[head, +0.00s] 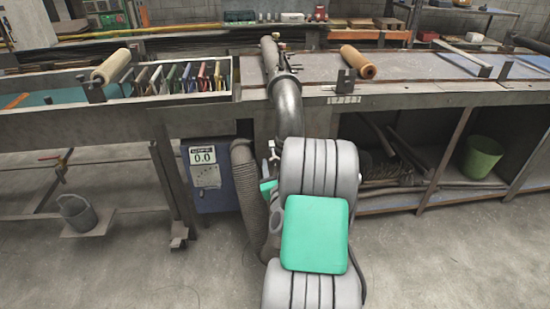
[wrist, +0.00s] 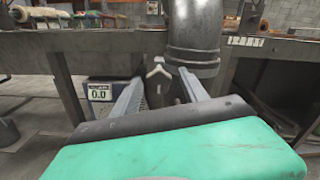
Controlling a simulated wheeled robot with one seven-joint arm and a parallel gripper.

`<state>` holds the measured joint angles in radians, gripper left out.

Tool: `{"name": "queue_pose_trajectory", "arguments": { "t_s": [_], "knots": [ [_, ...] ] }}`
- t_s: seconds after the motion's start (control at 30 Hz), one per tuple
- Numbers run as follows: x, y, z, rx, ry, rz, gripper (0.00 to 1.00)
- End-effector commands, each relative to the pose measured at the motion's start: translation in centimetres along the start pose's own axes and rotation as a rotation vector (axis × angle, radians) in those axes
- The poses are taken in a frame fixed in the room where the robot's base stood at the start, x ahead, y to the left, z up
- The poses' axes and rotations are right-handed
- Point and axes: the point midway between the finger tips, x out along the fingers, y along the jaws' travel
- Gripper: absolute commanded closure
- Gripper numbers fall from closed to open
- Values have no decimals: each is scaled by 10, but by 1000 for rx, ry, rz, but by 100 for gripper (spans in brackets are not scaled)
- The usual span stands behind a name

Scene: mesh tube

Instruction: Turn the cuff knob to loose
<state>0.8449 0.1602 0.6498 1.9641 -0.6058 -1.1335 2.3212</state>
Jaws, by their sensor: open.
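A pale, lobed knob (wrist: 157,70), which looks like the cuff knob, shows in the wrist view below the bench edge, just left of the grey pipe's lower end (wrist: 193,45). In the head view a small pale part of the knob (head: 272,150) shows beside the pipe (head: 287,105). My gripper (wrist: 160,84) is open. Its two fingers reach forward, and in the wrist view the knob appears between their tips. I cannot tell whether they touch it. In the head view my arm hides most of the gripper. Any loose or tight marking is not readable.
A blue box with a 0.0 display (head: 203,157) stands left of the pipe under the bench (head: 410,92). A ribbed hose (head: 247,190) hangs beside it. A bucket (head: 77,213) is at left and a green bin (head: 482,157) sits on the lower shelf. The front floor is clear.

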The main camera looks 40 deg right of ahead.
Motion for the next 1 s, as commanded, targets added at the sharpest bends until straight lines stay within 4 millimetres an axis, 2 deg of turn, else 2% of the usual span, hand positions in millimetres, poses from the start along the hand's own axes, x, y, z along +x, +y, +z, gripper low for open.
{"name": "queue_pose_trajectory", "arguments": {
  "t_s": [0.13,0.37,1.0],
  "knots": [
    [14,1,0,-1,1,1,48],
    [15,1,0,-1,0,1,48],
    [15,1,0,-2,0,1,100]
  ]
}}
